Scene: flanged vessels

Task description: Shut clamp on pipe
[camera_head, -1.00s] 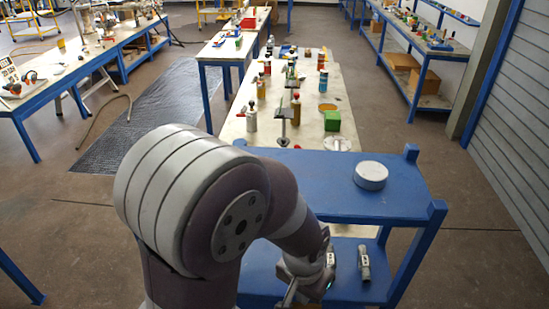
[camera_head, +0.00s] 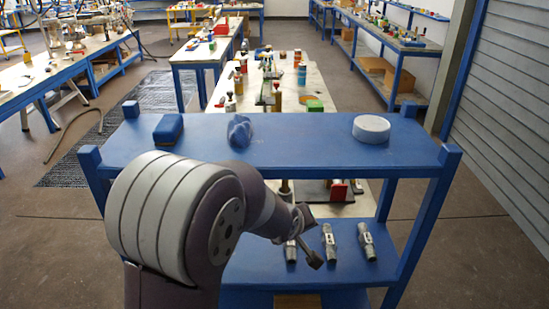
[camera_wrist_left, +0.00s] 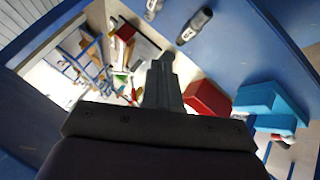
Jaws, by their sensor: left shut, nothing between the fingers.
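Three grey metal pipe pieces lie in a row on the lower blue shelf in the head view: a left one (camera_head: 291,248), partly behind my wrist, a middle one (camera_head: 329,242) and a right one (camera_head: 367,241). Their bands look like clamps, but I cannot tell which are open. My left gripper (camera_head: 315,262) is shut and empty, in front of the left and middle pieces. In the left wrist view my gripper (camera_wrist_left: 164,68) points away, and two pipe pieces show near the top, one dark-ended (camera_wrist_left: 195,25) and one cut off by the edge (camera_wrist_left: 152,8).
The blue rack's top shelf (camera_head: 290,160) carries a round white object (camera_head: 371,129), a blue box (camera_head: 169,129) and a blue lump (camera_head: 240,131). Its right post (camera_head: 413,235) stands beside the pipes. A cluttered table (camera_head: 330,85) is behind.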

